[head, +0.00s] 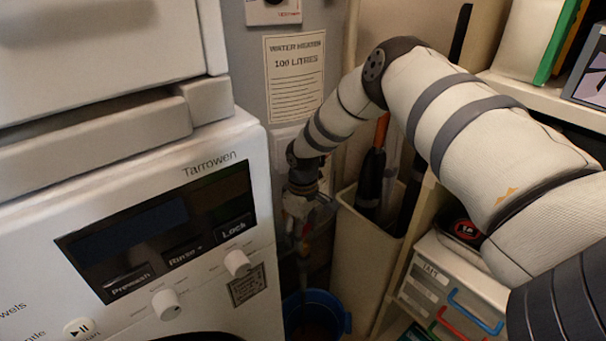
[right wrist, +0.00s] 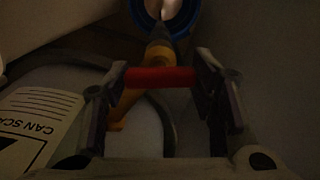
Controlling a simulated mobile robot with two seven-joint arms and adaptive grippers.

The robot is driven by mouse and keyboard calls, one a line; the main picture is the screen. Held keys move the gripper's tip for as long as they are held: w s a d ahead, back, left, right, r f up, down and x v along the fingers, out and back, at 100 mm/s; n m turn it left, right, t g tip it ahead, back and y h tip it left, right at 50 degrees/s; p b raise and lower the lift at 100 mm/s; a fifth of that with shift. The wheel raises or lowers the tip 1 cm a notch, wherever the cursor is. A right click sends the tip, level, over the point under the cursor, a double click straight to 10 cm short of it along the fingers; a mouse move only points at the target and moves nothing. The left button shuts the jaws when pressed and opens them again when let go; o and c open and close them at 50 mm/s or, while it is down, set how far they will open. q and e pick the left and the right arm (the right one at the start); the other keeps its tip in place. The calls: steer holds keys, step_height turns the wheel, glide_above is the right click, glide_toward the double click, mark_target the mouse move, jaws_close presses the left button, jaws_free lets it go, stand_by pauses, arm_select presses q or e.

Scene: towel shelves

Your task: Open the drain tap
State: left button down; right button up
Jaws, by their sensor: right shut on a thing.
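My right arm reaches down between the washing machine and the shelves. Its gripper (head: 301,203) is low in the gap, in front of the water heater (head: 257,55). In the right wrist view, the gripper (right wrist: 161,78) has a red tap handle (right wrist: 160,77) between its fingers and is shut on it. The handle lies crosswise in that picture. A yellow tap body (right wrist: 158,53) shows behind it, partly hidden by the handle. A blue bucket (head: 345,322) stands below the gripper; its rim also shows in the right wrist view (right wrist: 196,14). My left gripper is out of view.
The white washing machine (head: 150,235) is close on the left. A cream bin (head: 365,250) with long-handled things stands just right of the gripper. Shelves (head: 560,98) and a drawer box (head: 430,275) are at the right. A scald warning label (right wrist: 35,125) shows in the wrist view.

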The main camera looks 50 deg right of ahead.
mark_target(304, 231)
steer(key=shift+s, duration=0.15)
steer(key=o, duration=1.1)
steer(key=shift+o, duration=0.2)
step_height(304, 231, up, 12)
